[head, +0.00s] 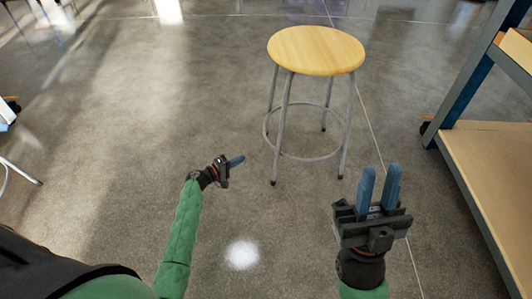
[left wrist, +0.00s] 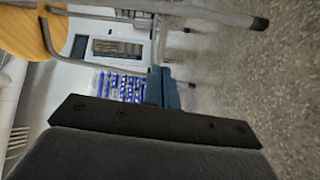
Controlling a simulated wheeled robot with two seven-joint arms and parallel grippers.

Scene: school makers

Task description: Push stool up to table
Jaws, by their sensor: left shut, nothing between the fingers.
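The stool (head: 315,50) has a round light wood seat, grey metal legs and a ring low around them. It stands upright on the floor ahead of me, just right of the picture's middle. The left wrist view shows part of its seat (left wrist: 30,28) and legs, turned sideways. My left gripper (head: 236,161) is shut and empty, left of the stool's near left leg and apart from it in the head view. My right gripper (head: 380,188) is open and empty, its blue fingers pointing forward, to the right of the stool's legs. I cannot tell which table is meant.
A shelf unit with a blue frame and a wood lower shelf (head: 490,165) stands on castors at the right. Metal furniture legs (head: 22,172) show at the left edge. The grey floor (head: 130,100) is clear left of the stool.

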